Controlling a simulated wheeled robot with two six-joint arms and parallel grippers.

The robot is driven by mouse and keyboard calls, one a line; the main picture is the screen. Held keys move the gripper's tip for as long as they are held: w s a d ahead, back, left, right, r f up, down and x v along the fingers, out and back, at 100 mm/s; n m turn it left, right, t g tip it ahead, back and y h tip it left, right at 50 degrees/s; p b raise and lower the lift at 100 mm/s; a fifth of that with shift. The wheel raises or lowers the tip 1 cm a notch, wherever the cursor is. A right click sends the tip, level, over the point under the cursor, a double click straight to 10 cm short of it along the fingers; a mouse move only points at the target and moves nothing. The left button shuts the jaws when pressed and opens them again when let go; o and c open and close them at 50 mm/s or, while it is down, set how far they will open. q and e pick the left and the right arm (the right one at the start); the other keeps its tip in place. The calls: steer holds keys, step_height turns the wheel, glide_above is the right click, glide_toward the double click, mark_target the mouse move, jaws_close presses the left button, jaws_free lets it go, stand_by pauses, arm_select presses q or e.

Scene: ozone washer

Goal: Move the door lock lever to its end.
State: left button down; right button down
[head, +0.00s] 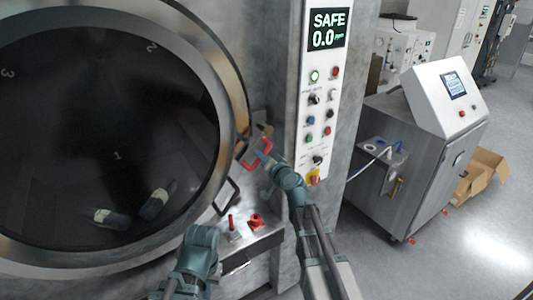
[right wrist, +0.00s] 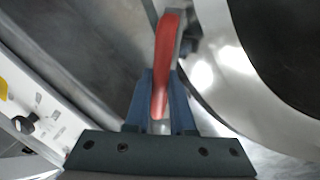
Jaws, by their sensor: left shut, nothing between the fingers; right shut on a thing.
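The red door lock lever (head: 253,163) is at the right side of the round door's rim in the head view. It also shows upright in the middle of the right wrist view (right wrist: 164,60). My right gripper (head: 266,157) is shut on the lever, with its blue fingers (right wrist: 160,85) on both sides of it. The lever's far end and mount are partly hidden. My left gripper (head: 201,240) is low, in front of the machine below the door. It is shut and empty, away from the lever; its fingertips are hard to make out.
The large round door (head: 110,120) has a dark window with bottle-like items (head: 158,202) behind it. A control panel (head: 321,110) reading SAFE 0.0 stands close to the right. Red fittings (head: 256,221) sit on a ledge below. A grey cabinet (head: 420,150) stands further right.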

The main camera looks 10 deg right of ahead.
mark_target(257, 147)
steer(key=shift+s+a+r+m+g+y+p, duration=0.1)
steer(key=shift+a+r+m+g+y+p, duration=0.15)
steer(key=shift+r+m+p, duration=0.3)
steer(key=shift+s+a+r+m+g+y+p, duration=0.15)
steer(key=shift+a+r+m+p, duration=0.15)
steer(key=shift+r+m+p, duration=0.3)
steer(key=shift+a+r+m+y+p, duration=0.2)
steer(key=shift+r+m+p, duration=0.35)
steer(key=shift+m, duration=0.25)
steer(key=shift+a+r+m+y+p, duration=0.15)
steer(key=shift+r+m+p, duration=0.3)
steer(key=shift+m, duration=0.3)
steer(key=c, duration=0.8)
jaws_free()
steer(key=shift+o, duration=0.2)
steer(key=shift+s, duration=0.1)
